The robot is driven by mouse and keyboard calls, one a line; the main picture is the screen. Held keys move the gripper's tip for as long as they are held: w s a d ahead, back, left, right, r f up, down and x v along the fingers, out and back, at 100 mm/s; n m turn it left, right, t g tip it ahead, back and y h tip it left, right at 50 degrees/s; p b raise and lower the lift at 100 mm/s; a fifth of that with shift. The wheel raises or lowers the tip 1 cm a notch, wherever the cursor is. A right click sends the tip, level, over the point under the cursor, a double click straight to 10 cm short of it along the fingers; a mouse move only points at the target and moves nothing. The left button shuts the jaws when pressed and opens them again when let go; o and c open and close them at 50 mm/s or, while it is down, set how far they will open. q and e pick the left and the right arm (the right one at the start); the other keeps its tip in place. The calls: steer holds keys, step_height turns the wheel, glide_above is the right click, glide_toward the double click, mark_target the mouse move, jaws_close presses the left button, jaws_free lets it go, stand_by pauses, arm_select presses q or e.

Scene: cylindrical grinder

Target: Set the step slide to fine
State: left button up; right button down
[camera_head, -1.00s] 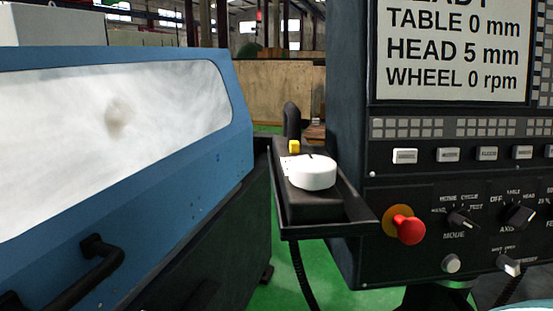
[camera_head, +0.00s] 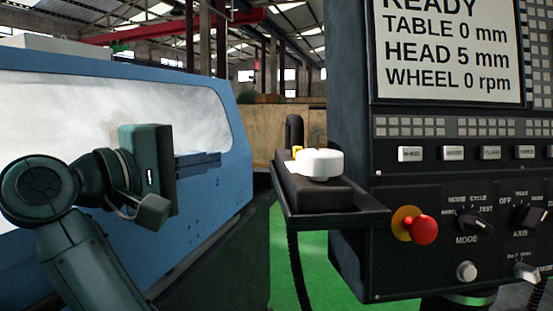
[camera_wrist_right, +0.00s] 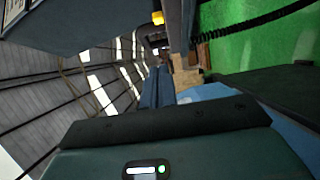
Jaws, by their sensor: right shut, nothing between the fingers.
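A small yellow block (camera_head: 297,152), which looks like the step slide, sits on the dark handwheel box (camera_head: 312,197) behind the white round handwheel (camera_head: 322,162). The handwheel partly hides it, and its setting cannot be read. A yellow piece (camera_wrist_right: 158,17) also shows small at the top of the right wrist view. My right gripper (camera_head: 218,157) is at the left in the head view, its fingers shut and empty, pointing right toward the handwheel box. It is clearly apart from the box, in front of the blue machine cover. My left gripper is not in view.
The blue machine cover with its window (camera_head: 215,120) stands at the left. The dark control panel (camera_head: 350,150) is at the right, with a red stop button (camera_head: 424,229) and knobs. The handwheel box rests on a tray (camera_head: 335,220) fixed beside the panel. Green floor shows below.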

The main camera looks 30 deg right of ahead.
steer(key=shift+d, duration=0.15)
steer(key=p, duration=0.2)
glide_toward(293, 149)
steer(key=w+d, duration=0.3)
steer(key=w, duration=0.1)
steer(key=s+d, duration=0.1)
steer(key=d, duration=0.1)
steer(key=shift+s+d, duration=0.35)
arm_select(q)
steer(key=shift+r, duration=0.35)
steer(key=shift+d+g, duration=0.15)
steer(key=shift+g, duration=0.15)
